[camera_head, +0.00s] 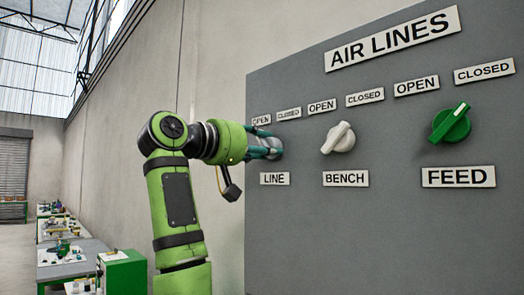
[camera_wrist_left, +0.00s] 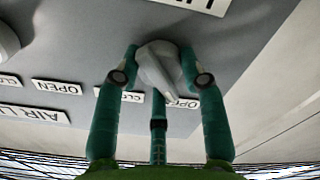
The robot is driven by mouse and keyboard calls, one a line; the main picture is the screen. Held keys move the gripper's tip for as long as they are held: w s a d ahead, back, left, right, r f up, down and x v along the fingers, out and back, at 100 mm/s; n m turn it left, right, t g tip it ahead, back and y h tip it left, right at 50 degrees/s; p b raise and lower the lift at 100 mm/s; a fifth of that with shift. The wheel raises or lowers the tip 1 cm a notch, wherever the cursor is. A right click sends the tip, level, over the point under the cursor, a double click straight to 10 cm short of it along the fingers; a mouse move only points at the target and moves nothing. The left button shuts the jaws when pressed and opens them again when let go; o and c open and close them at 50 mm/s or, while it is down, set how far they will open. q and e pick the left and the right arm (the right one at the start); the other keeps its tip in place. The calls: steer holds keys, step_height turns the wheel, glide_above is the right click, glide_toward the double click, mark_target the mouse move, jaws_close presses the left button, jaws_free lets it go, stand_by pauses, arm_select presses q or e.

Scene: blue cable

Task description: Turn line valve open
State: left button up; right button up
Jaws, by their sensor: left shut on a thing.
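The line valve (camera_head: 276,148) is a grey knob above the LINE label (camera_head: 274,179) on the grey panel. My left gripper (camera_head: 266,147) is at this knob, with its teal fingers around it and hiding part of it. In the left wrist view the knob (camera_wrist_left: 158,68) sits between two fingers of my left gripper (camera_wrist_left: 160,62), with a third finger below. The gripper is shut on the knob. The knob's narrow end points down and slightly right there, toward the partly hidden OPEN label (camera_wrist_left: 182,102). My right gripper is not in view.
The bench valve (camera_head: 339,138), a pale knob, is just right of the line valve. The green feed valve (camera_head: 451,123) is farther right. The AIR LINES sign (camera_head: 393,39) is above. Workbenches (camera_head: 72,250) stand at the far lower left.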

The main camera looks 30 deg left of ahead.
arm_select(q)
steer(key=shift+w+d+f+n, duration=0.2)
steer(key=shift+f+n, duration=0.25)
steer(key=shift+n, duration=0.15)
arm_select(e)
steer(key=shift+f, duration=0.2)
arm_select(q)
steer(key=o, duration=1.2)
steer(key=shift+s, duration=0.1)
steer(key=shift+c, duration=0.2)
steer(key=shift+d+r, duration=0.2)
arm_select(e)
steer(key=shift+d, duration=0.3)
arm_select(q)
steer(key=v, duration=1.1)
steer(key=shift+s, duration=0.3)
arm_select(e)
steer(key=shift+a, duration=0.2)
arm_select(q)
steer(key=shift+a+r, duration=0.1)
steer(key=shift+a, duration=0.05)
